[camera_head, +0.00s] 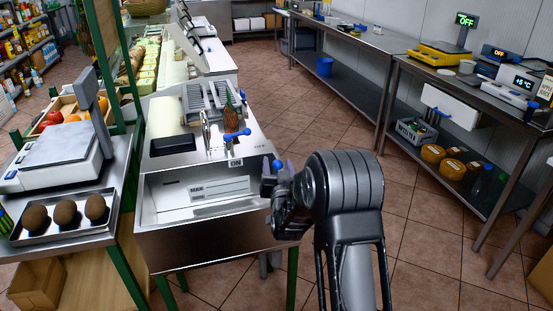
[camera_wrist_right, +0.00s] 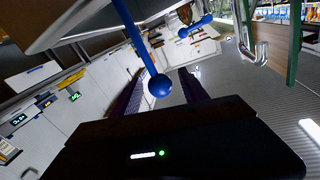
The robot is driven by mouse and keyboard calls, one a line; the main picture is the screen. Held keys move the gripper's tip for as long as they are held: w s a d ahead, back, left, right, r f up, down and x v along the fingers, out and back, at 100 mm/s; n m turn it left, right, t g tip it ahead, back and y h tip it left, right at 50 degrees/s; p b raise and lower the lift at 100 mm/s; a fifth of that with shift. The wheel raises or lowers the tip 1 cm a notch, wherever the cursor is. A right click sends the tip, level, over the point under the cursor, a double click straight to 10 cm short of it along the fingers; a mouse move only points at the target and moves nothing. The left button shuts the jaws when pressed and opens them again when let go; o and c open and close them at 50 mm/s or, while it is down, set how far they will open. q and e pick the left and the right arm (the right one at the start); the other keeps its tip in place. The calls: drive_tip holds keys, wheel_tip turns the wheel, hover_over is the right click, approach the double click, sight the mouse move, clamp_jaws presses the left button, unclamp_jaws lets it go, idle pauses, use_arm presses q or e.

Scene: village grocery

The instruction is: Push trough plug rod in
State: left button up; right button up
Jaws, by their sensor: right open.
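The steel trough (camera_head: 155,215) stands at the centre left, with a pale sheet inside. The plug rod's round blue knob (camera_head: 277,164) shows near its right end, at my right gripper. My right gripper (camera_head: 279,174) is open. In the right wrist view the blue knob (camera_wrist_right: 159,86) and its blue rod (camera_wrist_right: 133,32) show in line with the gap between the dark purple fingers (camera_wrist_right: 158,92). I cannot tell whether the fingers touch the knob. The rod's lower end is hidden in the head view. My left gripper is not in view.
A scale (camera_head: 62,145) and a tray of brown round items (camera_head: 20,238) are at the left. A steel table (camera_head: 400,62) stands at the right. Tiled floor lies between.

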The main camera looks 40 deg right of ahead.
drive_tip(key=shift+x, duration=1.55)
drive_tip(key=shift+c, duration=0.4)
clamp_jaws()
